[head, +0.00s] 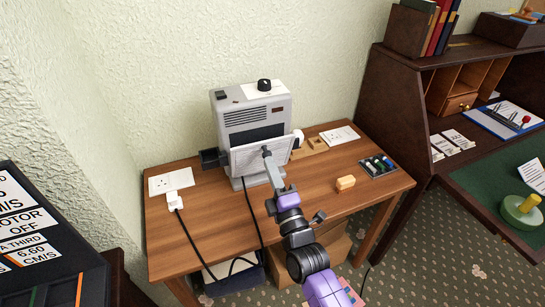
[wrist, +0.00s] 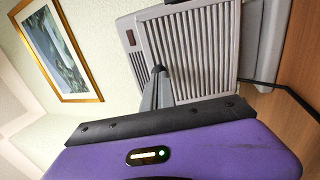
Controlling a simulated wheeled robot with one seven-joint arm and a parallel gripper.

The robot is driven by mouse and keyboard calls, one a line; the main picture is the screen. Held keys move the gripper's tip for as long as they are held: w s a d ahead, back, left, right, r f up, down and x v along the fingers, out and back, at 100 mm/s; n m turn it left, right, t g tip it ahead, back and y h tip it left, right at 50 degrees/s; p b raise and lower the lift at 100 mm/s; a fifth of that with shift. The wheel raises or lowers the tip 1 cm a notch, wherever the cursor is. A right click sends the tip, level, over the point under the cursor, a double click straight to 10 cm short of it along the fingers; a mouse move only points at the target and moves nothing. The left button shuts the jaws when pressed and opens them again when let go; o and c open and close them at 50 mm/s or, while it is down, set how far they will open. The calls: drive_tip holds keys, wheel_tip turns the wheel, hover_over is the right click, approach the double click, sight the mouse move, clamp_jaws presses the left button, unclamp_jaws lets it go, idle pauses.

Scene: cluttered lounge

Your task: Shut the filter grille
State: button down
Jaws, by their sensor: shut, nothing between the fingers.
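The grey appliance (head: 225,118) stands upright against the wall on the wooden table. Its pale, ribbed filter grille (head: 244,160) is on the lower front and tilts outward, with a dark gap visible above it in the head view. In the wrist view the grille (wrist: 195,45) fills the upper middle, with the appliance body (wrist: 128,30) behind it. My gripper (head: 267,152) is shut and empty, its fingertips in front of the grille. In the wrist view the fingers (wrist: 159,80) overlap the grille's edge; I cannot tell whether they touch it. My gripper hides part of the grille.
A wall socket plate (head: 170,181) with a plug and black cable lies left on the table (head: 215,222). To the right are a yellow block (head: 346,183), a small dark tray (head: 378,166) and a white plate (head: 340,135). A dark desk stands further right.

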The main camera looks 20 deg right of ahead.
sight(266, 150)
drive_tip(key=shift+w+r+g+p, duration=0.5)
drive_tip(key=shift+r+p, duration=0.15)
drive_tip(key=shift+p, duration=1.3)
drive_tip(key=shift+w+r+g+p, duration=0.45)
drive_tip(key=shift+r+p, duration=0.2)
drive_tip(key=shift+p, duration=1.3)
drive_tip(key=shift+w+r+g+p, duration=0.1)
drive_tip(key=shift+w+g+p, duration=0.25)
drive_tip(key=shift+p, duration=0.65)
drive_tip(key=shift+w+d+p, duration=0.1)
drive_tip(key=shift+w+p, duration=0.5)
drive_tip(key=shift+p, duration=0.2)
drive_tip(key=shift+w, duration=0.1)
